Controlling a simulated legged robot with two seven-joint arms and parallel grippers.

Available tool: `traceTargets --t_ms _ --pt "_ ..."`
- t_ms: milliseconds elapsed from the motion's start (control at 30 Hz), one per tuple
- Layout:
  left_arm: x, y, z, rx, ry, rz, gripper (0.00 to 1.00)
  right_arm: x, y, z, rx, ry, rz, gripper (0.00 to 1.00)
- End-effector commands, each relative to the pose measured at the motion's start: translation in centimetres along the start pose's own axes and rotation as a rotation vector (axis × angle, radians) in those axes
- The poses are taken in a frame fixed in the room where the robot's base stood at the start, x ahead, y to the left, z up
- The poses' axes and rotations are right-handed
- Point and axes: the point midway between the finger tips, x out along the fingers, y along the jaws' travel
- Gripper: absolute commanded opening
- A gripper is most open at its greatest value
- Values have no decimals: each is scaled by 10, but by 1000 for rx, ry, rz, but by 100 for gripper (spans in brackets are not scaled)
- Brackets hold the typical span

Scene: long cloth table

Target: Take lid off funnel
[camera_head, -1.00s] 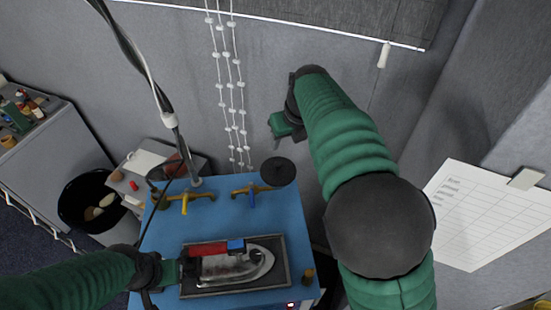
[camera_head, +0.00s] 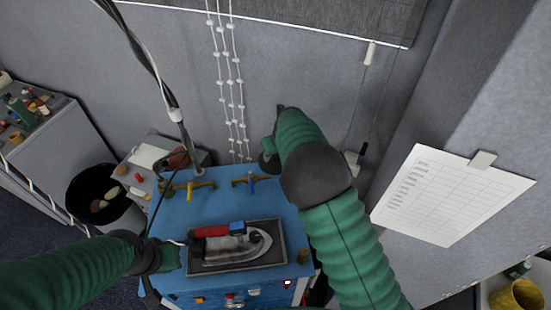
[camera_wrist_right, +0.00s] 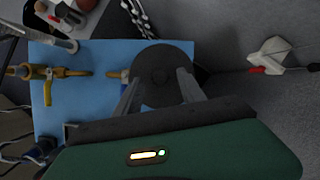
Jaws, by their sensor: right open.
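A dark round disc with a small centre knob, seemingly the funnel lid (camera_wrist_right: 158,68), sits over the edge of the blue worktop in the right wrist view. The funnel is not visible beneath it. My right gripper (camera_wrist_right: 160,92) is open, with one finger on each side of the disc's near part; I cannot tell whether they touch it. In the head view my right gripper (camera_head: 268,158) is at the back right of the worktop, and the disc is hidden there. My left gripper (camera_head: 172,257) is beside the iron's tray; its jaws are unclear.
The blue worktop (camera_head: 205,212) holds an iron (camera_head: 235,246) on a dark tray, a yellow-handled tap (camera_head: 188,188) and a blue-handled tap (camera_head: 251,180). Beaded cords (camera_head: 236,90) hang behind. A dark bin (camera_head: 84,204) stands left, and a paper sheet (camera_head: 445,198) hangs right.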

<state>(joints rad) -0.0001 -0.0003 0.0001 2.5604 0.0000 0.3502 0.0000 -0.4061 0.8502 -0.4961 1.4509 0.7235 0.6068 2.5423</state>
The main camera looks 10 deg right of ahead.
Motion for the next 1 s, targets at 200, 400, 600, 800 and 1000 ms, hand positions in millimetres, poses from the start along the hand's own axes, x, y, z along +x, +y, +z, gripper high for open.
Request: traceTargets --t_ms 200,400,600,800,1000 --pt "0 0 0 0 0 0 0 2 -1 1 1 2 0 21" --pt "0 0 0 0 0 0 0 1 0 0 0 1 1 0" --pt "0 0 0 0 0 0 0 0 0 0 0 0 0 0" --pt "3 0 0 0 0 0 0 -1 0 2 0 -1 0 0" --pt "14 0 3 0 0 0 0 -17 0 8 -1 -2 -1 0"
